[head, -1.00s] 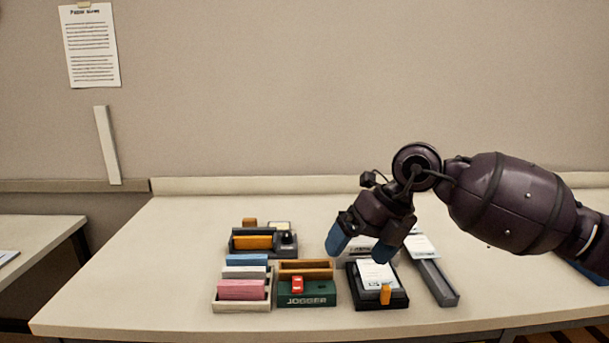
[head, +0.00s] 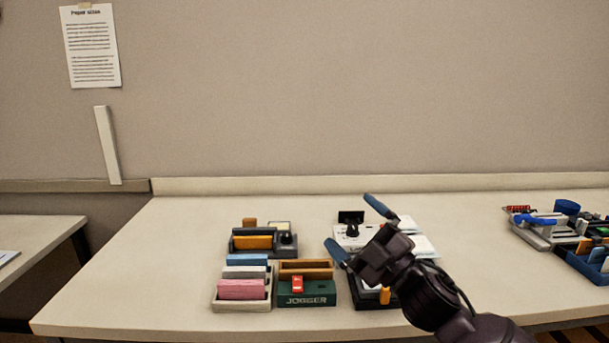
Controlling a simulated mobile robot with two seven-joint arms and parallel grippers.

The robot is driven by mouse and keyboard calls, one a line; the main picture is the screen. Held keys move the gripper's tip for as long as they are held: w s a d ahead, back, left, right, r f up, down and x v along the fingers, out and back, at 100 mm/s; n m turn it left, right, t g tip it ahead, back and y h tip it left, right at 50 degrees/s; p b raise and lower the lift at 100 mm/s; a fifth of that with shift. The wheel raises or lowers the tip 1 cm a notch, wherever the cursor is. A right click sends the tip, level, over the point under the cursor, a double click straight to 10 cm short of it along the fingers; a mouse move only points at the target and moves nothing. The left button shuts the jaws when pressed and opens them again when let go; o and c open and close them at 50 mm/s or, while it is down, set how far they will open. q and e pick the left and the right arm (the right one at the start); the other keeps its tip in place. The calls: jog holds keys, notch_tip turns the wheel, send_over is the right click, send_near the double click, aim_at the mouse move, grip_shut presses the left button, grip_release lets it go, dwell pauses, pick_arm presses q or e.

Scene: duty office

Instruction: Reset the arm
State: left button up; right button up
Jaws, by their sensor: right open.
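My right arm comes in from the lower right in the head view. Its gripper (head: 358,232) is open, with two blue-tipped fingers spread apart and pointing up and left. Nothing shows between the fingers. The gripper is in front of a white device with a black knob (head: 352,231) and partly hides it. The wrist covers much of a black tray (head: 362,296) with white cards and an orange piece (head: 385,295). My left gripper is not in view.
A green JOGGER box (head: 307,293), a bin of coloured blocks (head: 241,304) and a dark grey holder (head: 262,251) stand left of my gripper. Blue bins and tools (head: 565,225) stand at the far right. The table's left side (head: 130,280) is clear.

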jog(key=s+d+f+m+h, duration=0.3)
jog(key=d+f+m+h, duration=0.3)
jog(key=f, duration=0.5)
jog(key=s+d+f+m+h, duration=0.3)
jog(key=d+f+m+h, duration=0.3)
jog(key=f, duration=0.5)
jog(key=s+d+f+m+g+h, duration=0.1)
jog(key=s+d+f+m+g, duration=0.1)
jog(key=s+f, duration=0.7)
jog(key=s+d+f+m+g+h, duration=0.2)
jog(key=s+f, duration=0.8)
jog(key=s, duration=0.5)
jog(key=d+m+g, duration=0.1)
jog(key=d+m, duration=0.1)
jog(key=m, duration=0.1)
jog(key=shift+d+m+g+h, duration=0.3)
jog(key=shift+d, duration=0.05)
